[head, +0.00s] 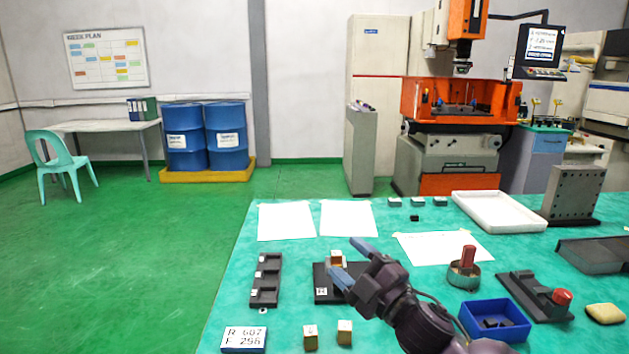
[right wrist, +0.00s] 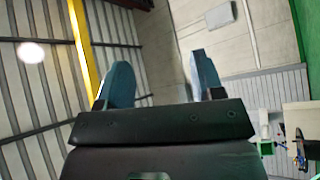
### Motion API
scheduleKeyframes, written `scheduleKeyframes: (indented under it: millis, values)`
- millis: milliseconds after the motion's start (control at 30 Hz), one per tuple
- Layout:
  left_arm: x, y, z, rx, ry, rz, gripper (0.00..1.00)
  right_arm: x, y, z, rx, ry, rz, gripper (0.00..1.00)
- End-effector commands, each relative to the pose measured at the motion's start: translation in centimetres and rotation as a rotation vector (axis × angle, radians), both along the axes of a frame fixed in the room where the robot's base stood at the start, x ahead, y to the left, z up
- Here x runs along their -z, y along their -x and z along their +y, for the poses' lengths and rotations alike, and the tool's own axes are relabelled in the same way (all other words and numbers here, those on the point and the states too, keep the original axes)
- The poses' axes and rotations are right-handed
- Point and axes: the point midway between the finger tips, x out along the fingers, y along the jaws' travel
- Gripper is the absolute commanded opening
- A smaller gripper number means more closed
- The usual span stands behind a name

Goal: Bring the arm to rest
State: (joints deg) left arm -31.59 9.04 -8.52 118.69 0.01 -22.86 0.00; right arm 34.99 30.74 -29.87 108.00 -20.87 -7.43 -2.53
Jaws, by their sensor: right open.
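My right arm reaches in from the bottom right of the head view, over the turquoise table (head: 240,290). My right gripper (head: 348,262) has its two blue fingers apart and points to the left. In the right wrist view the fingers (right wrist: 161,80) stand apart with nothing between them. That view looks up past them at ceiling and wall. My left gripper is not in view.
A black slotted holder (head: 266,280) stands left of the gripper, and two small blocks (head: 345,332) lie in front. A blue bin (head: 494,322), a round tin (head: 463,274) and a red-knobbed fixture (head: 536,297) stand right of the arm. White sheets (head: 286,221) lie behind.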

Motion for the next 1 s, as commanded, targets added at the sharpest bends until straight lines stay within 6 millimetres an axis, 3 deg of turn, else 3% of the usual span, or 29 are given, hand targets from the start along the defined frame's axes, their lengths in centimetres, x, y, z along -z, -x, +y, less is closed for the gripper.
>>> scheduleKeyframes:
  millis: [267, 467, 767, 1000]
  values:
    - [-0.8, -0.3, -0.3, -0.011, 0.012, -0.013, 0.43, 8.2, 3.3, -5.9, 0.173, -0.266, 0.395, 0.61]
    - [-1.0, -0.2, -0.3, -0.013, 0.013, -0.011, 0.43, 14.1, 7.3, -9.8, 0.292, -0.42, 0.623, 0.61]
    - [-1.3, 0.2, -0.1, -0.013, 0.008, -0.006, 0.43, 21.8, 15.7, -15.4, 0.471, -0.599, 0.857, 0.61]
    - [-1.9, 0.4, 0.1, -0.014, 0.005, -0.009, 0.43, 27.5, 24.3, -19.3, 0.646, -0.667, 0.997, 0.61]
